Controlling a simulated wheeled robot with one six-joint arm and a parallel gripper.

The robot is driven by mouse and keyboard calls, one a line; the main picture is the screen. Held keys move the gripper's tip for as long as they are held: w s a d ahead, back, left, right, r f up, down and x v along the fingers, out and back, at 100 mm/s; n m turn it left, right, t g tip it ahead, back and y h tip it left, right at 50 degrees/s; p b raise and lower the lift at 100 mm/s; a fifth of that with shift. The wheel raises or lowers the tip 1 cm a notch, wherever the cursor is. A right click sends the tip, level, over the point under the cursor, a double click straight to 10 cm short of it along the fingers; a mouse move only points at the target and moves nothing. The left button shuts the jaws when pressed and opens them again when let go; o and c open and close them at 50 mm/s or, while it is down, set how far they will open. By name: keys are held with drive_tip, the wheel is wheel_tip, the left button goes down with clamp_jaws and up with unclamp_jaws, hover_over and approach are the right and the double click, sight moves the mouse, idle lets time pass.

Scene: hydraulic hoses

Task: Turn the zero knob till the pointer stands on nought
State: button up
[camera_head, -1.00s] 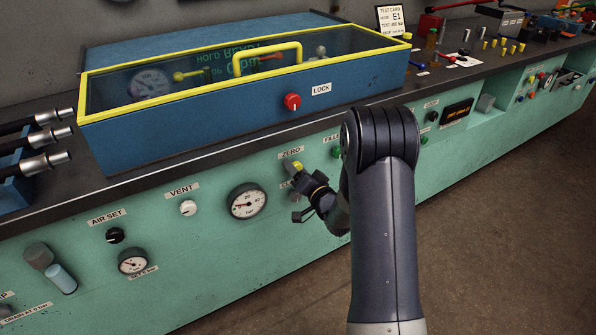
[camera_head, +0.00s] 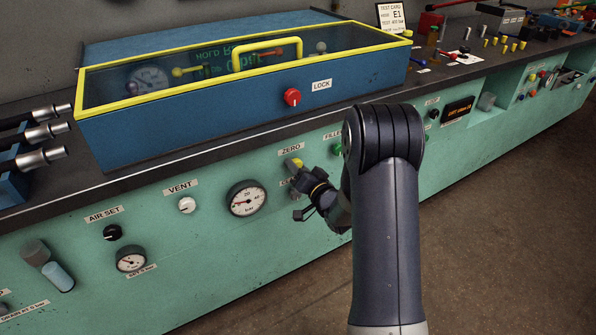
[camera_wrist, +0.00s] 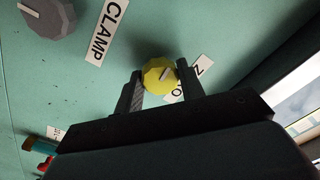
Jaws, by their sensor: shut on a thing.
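The zero knob (camera_wrist: 159,76) is yellow and faceted with a pale mark on its face, on the green panel under the ZERO label (camera_head: 291,149). My gripper (camera_wrist: 160,82) is shut on it, one finger on each side, in the wrist view. In the head view my gripper (camera_head: 297,167) reaches the panel at the knob and hides part of it. The round white gauge (camera_head: 247,199) is left of the knob.
A grey knob (camera_wrist: 48,14) sits beside the CLAMP label (camera_wrist: 107,31) in the wrist view. The VENT knob (camera_head: 187,205) and AIR SET knob (camera_head: 112,232) are further left. A yellow-framed blue box (camera_head: 210,126) with a red LOCK knob (camera_head: 292,97) stands on the bench above.

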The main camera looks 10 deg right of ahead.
drive_tip(key=shift+n+b, duration=3)
drive_tip(key=shift+b, duration=0.25)
drive_tip(key=o, duration=1)
drive_tip(key=shift+s, duration=0.1)
drive_tip(key=p+v, duration=0.1)
drive_tip(key=v, duration=0.9)
drive_tip(key=shift+s+d, duration=0.15)
drive_tip(key=shift+s, duration=0.15)
